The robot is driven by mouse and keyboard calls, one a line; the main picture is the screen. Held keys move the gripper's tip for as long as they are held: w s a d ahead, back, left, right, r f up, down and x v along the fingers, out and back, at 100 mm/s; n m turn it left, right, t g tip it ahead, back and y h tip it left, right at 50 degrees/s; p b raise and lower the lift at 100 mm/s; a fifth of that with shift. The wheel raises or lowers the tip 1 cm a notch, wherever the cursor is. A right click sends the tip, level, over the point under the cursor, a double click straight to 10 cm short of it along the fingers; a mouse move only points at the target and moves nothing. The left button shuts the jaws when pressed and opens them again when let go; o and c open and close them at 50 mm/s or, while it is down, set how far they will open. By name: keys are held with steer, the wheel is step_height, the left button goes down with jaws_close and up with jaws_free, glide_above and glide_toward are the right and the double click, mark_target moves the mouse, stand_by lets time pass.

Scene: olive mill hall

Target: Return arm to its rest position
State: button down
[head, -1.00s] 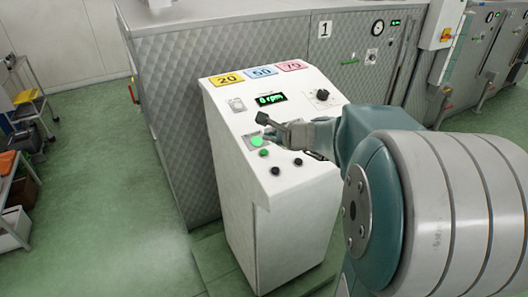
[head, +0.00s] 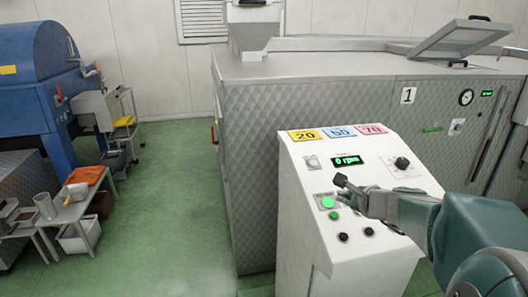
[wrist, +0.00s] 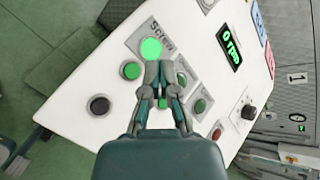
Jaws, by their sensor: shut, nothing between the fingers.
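My gripper (head: 345,183) is in front of the white control console (head: 306,238), over its sloping panel. It also shows in the wrist view (wrist: 160,68), with its fingers together and nothing between them. A large lit green button (head: 328,203) sits beside the fingertips; in the wrist view the lit button (wrist: 151,49) is just beyond them, beside the word "Screw". I cannot tell whether the fingers touch the panel. The display (head: 347,160) reads 0 rpm. My forearm comes in from the right and hides part of the panel.
A quilted steel machine (head: 262,170) marked 1 stands behind the console. A blue machine (head: 35,75) and a low table (head: 75,212) with an orange cloth (head: 85,175) are at the left. The green floor (head: 170,215) between them and the steel machine is clear.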

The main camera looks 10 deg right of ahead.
steer(key=s+a+n+g+y, duration=0.2)
steer(key=s+a+n+g, duration=0.2)
steer(key=s+a+n, duration=0.9)
steer(key=s+a+f+n+g+h, duration=0.1)
steer(key=s+n+h, duration=0.3)
steer(key=s+n, duration=0.6)
steer(key=shift+s+a+f+n+g+h, duration=0.3)
steer(key=shift+s+f+n+g, duration=0.15)
steer(key=shift+s+g, duration=0.3)
